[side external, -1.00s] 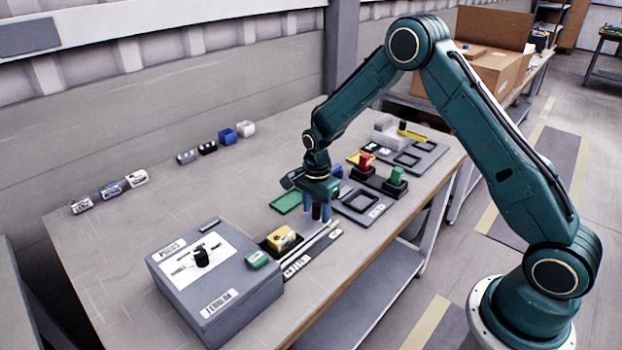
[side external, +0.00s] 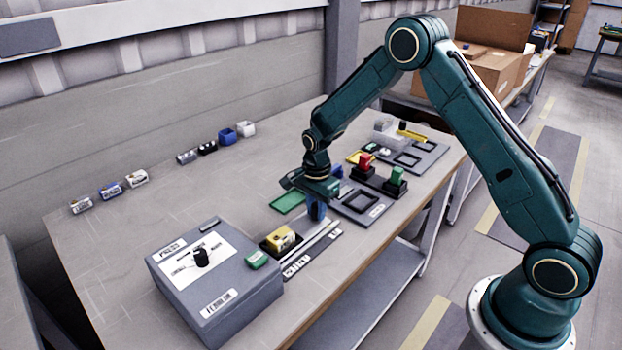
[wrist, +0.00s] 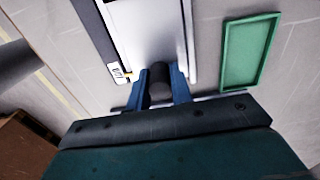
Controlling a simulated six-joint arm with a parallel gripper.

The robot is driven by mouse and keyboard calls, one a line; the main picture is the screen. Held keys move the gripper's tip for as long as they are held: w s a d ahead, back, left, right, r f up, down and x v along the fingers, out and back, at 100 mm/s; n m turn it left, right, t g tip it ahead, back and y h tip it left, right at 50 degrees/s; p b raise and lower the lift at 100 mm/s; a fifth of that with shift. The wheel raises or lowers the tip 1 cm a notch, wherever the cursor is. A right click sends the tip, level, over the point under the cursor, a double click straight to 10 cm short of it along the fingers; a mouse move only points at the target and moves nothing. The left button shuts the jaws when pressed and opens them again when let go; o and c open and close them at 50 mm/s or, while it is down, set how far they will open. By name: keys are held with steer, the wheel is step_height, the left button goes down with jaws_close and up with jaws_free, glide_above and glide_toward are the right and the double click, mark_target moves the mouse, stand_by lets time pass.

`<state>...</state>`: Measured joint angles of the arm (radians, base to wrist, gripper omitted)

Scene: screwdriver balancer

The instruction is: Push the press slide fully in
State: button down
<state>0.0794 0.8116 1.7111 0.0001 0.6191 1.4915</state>
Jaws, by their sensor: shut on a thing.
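The grey press box (side external: 215,275) stands at the front left of the table, with a black knob on its top. The press slide's rails (side external: 322,240) run from beside the box toward my gripper. A yellow block (side external: 281,239) sits in a dark holder at the box end of the slide. In the wrist view, the pale slide plate (wrist: 148,35) lies between the rails. My gripper (side external: 316,211) is at the slide's outer end, its blue fingers (wrist: 160,76) shut on a dark round handle (wrist: 160,88). The handle is hidden in the side view.
A green tray (side external: 288,201) lies beside the slide, and it also shows in the wrist view (wrist: 232,85). A dark fixture plate (side external: 362,203) and red and green switches (side external: 397,178) stand to the right. Several small bins and parts line the wall side. The table's middle left is clear.

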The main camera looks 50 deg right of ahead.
mark_target(270, 250)
steer(key=shift+a, duration=0.2)
steer(key=shift+w+a+r, duration=0.1)
steer(key=shift+a, duration=7.85)
steer(key=c, duration=1.5)
jaws_free()
steer(key=o, duration=0.3)
steer(key=shift+o, duration=0.2)
steer(key=shift+r, duration=3.45)
